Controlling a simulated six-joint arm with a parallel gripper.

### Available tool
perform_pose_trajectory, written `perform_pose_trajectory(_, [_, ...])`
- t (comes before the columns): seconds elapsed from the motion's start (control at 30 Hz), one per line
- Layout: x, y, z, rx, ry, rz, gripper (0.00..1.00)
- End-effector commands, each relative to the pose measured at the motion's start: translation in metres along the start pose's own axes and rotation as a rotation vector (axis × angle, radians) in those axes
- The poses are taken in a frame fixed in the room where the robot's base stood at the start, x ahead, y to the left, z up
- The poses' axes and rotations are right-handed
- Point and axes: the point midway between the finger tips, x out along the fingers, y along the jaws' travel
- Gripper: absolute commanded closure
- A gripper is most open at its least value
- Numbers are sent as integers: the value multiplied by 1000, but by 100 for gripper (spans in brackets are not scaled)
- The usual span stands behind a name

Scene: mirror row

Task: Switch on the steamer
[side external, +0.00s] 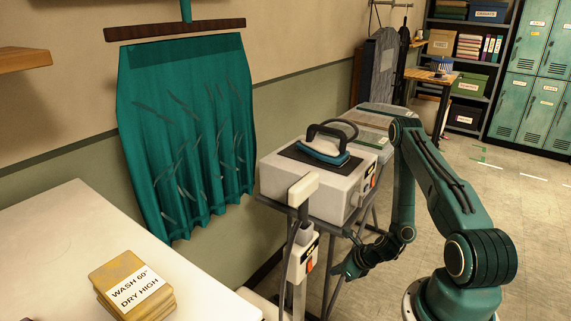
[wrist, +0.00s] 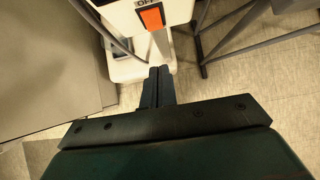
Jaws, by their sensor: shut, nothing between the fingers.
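The steamer (side external: 297,262) is a white upright unit with a pale head (side external: 303,189) on top and a dark hose. It stands in front of the ironing table. Its orange rocker switch (side external: 309,265) faces my gripper. In the wrist view the switch (wrist: 152,18) is at the top, with an "OFF" label (wrist: 147,4) beside it. My gripper (side external: 338,272) is shut and empty, to the right of the steamer, with a gap to the switch. In the wrist view its fingertips (wrist: 160,70) are together, below the switch in the picture. Part of the steamer is cut off there.
A grey ironing station (side external: 318,185) carries an iron (side external: 327,148) and has its own orange switch (side external: 373,182). A white table (side external: 60,235) with yellow folded cloth (side external: 130,285) is at left. The floor at right is clear.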

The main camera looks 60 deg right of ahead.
Motion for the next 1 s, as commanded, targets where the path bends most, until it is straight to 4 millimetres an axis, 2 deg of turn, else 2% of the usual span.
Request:
perform_pose_trajectory(0.3, [44,1,0,-4,-1,2,100])
perform_pose_trajectory(0.7, [65,0,25,-2,-1,1,100])
perform_pose_trajectory(1.0, [69,0,29,-1,0,0,100])
